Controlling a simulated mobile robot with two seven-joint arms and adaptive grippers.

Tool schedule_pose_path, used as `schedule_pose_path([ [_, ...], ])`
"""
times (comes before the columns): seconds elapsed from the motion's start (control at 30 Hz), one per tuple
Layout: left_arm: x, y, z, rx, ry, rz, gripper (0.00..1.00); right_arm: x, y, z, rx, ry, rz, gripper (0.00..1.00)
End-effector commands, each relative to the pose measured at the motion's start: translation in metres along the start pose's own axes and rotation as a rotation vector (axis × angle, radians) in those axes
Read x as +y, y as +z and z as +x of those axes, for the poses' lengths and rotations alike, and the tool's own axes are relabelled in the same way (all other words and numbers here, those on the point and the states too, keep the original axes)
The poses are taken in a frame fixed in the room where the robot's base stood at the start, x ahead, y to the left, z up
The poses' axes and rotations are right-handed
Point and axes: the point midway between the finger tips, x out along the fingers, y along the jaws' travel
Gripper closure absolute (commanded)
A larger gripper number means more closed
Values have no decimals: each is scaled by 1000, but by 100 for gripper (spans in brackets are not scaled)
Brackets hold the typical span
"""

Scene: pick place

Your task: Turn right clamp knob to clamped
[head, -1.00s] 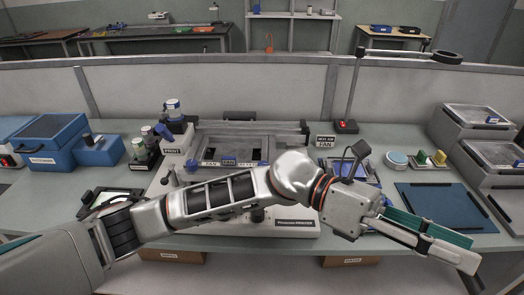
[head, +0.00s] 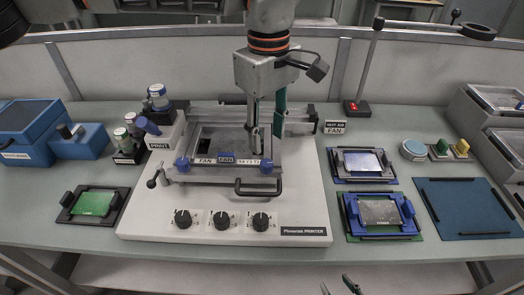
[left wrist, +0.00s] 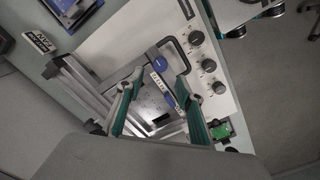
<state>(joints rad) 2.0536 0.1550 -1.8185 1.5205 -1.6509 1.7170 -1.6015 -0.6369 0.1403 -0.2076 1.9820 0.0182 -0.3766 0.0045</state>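The printer (head: 290,205) has a frame with a blue knob at each front corner. The right clamp knob (head: 267,168) is at the frame's front right; the left one (head: 182,165) is at the front left. A blue part near the upper end of the label strip in the left wrist view (left wrist: 159,64) looks like the right knob. My left gripper (head: 266,142) points down over the frame's right part, just behind the right knob, its green-padded fingers apart and empty. In the left wrist view its fingers (left wrist: 158,82) are spread either side of the frame. My right gripper (head: 338,287) barely shows at the bottom edge, tips apart.
A black handle (head: 258,190) sticks out in front of the frame near the right knob. Black dials (head: 222,219) line the printer front. Blue trays (head: 362,166) stand right, a green board (head: 94,204) left. A lamp post (head: 367,70) rises behind.

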Motion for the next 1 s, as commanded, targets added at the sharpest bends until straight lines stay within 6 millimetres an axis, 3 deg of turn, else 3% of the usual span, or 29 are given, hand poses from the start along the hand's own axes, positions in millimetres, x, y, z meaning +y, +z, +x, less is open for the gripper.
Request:
schedule_pose_path([
  [0.53, 0, -2, 68, 4, -2, 1, 63, -2, 8, 0, -10, -1, -3, 60],
  [0.93, 0, -2, 77, 5, 0, 0, 63, 1, 2, 1, 1, 3, -5, 60],
  [0.97, 0, -2, 77, 5, 0, 0, 66, 1, 2, 1, 1, 3, -5, 60],
  [1.0, 0, -2, 77, 5, 0, 0, 76, 1, 2, 1, 1, 3, -5, 60],
])
